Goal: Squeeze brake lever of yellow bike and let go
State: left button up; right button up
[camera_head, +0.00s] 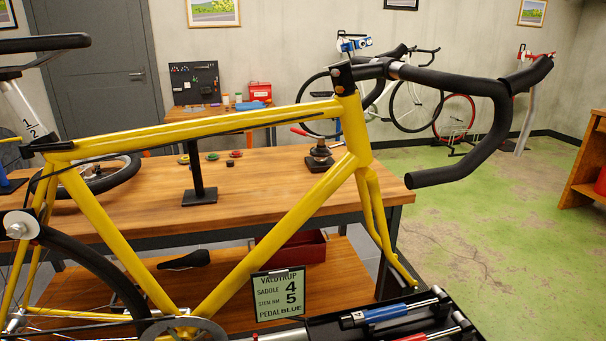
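The yellow bike (200,130) spans the left and middle of the head view, side-on, with no front wheel in its fork. Its black drop handlebar (450,81) reaches to the right from the stem, with one drop curling down and back and the other side farther away. I cannot make out a separate brake lever on the handlebar; the dark far end (530,75) may be a hood or the bar itself. Neither of my grippers is in view.
A wooden workbench (270,178) stands behind the bike. A black tray (330,329) with blue-handled (385,313) and red-handled tools is at the bottom, next to a sign (281,296). Green floor (500,225) right of the handlebar is open; a wooden shelf (590,160) stands at the right edge.

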aim_at(535, 93)
jog(key=l, duration=0.55)
jog(key=i+l, duration=0.15)
jog(key=l, duration=1)
jog(key=i+l+u, duration=0.3)
jog(key=l+u, duration=0.3)
jog(key=i+l+u, duration=0.15)
jog(key=l+u, duration=0.15)
jog(key=l, duration=0.2)
jog(key=l+u, duration=0.3)
jog(key=l, duration=0.15)
jog(key=l+u, duration=0.5)
jog(key=l, duration=0.4)
jog(key=k+l, duration=0.1)
jog(key=l, duration=0.35)
jog(key=l+u, duration=0.1)
jog(key=l, duration=0.35)
jog(key=k, duration=0.05)
